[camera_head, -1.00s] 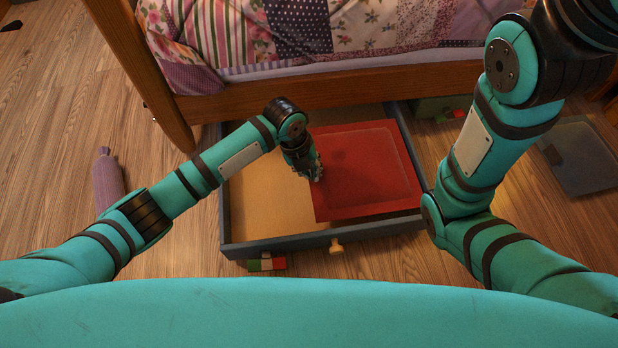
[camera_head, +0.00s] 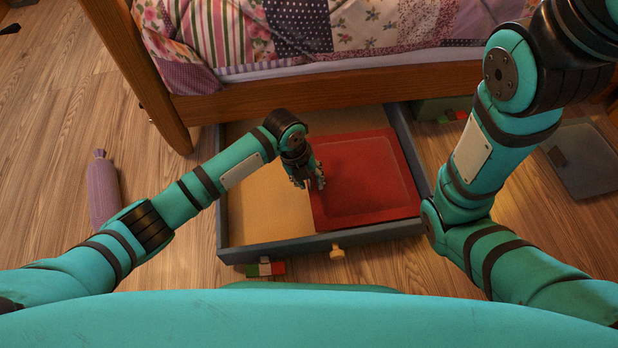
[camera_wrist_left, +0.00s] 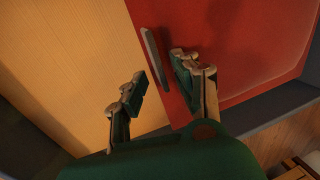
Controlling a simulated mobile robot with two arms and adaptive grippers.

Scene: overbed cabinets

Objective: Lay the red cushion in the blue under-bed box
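The red cushion (camera_head: 365,180) lies flat inside the blue under-bed box (camera_head: 222,215), over the right part of its tan floor. It also shows in the left wrist view (camera_wrist_left: 235,35), with a thin grey strip near its left edge. My left gripper (camera_head: 311,184) is over the cushion's left edge. In the left wrist view its two fingers (camera_wrist_left: 160,88) are spread apart, with nothing clamped between them. The grey strip shows beyond the gap. My right arm is at the right, but its gripper is out of view.
The wooden bed frame (camera_head: 330,88) overhangs the back of the box. A yellow knob (camera_head: 337,252) and coloured blocks (camera_head: 265,268) are at the box's front. A purple roll (camera_head: 103,190) lies on the left floor. A grey flat lid (camera_head: 582,158) lies at right.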

